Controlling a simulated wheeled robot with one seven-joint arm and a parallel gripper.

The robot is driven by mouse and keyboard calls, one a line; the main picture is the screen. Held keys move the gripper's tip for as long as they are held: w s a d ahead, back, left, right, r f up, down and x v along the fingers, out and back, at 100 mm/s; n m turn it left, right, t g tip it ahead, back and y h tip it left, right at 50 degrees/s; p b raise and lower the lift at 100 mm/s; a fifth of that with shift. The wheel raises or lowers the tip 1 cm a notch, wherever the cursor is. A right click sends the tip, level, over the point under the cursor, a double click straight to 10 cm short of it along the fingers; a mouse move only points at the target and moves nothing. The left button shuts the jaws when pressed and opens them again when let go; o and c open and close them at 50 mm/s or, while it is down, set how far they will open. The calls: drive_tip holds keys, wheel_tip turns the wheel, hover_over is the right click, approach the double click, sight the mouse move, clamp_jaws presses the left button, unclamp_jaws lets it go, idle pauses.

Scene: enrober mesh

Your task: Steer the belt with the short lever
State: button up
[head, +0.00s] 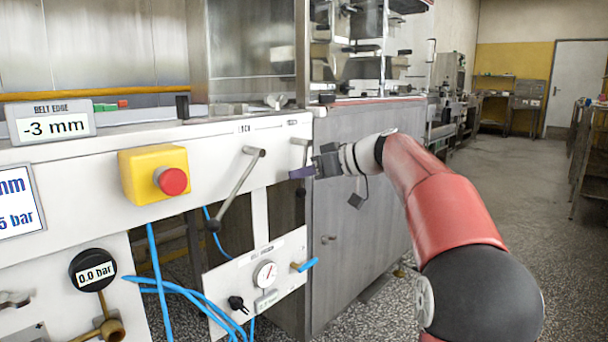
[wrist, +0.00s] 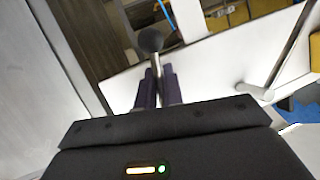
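The short lever (head: 303,142) hangs from a pivot on the white machine panel, near its right end. In the wrist view its black ball knob (wrist: 150,39) shows just beyond my fingertips, with the thin rod running in between the fingers. My gripper (head: 302,173) has purple fingers close together on the rod; they also show in the wrist view (wrist: 157,85). The fingers hide part of the lever. A longer lever (head: 236,187) with a dark knob slants down to the left beside it. The belt edge display (head: 52,126) reads -3 mm.
A yellow box with a red button (head: 172,181) sits left of the levers. Below are a gauge panel (head: 262,285), blue hoses (head: 158,280) and a 0.0 bar gauge (head: 93,270). A grey cabinet (head: 355,215) stands close behind my gripper. The floor on the right is open.

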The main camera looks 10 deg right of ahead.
drive_tip(key=o, duration=0.4)
drive_tip(key=v, duration=0.7)
drive_tip(key=shift+s+d+r, duration=0.1)
drive_tip(key=shift+s+d, duration=0.15)
drive_tip(key=shift+d, duration=0.1)
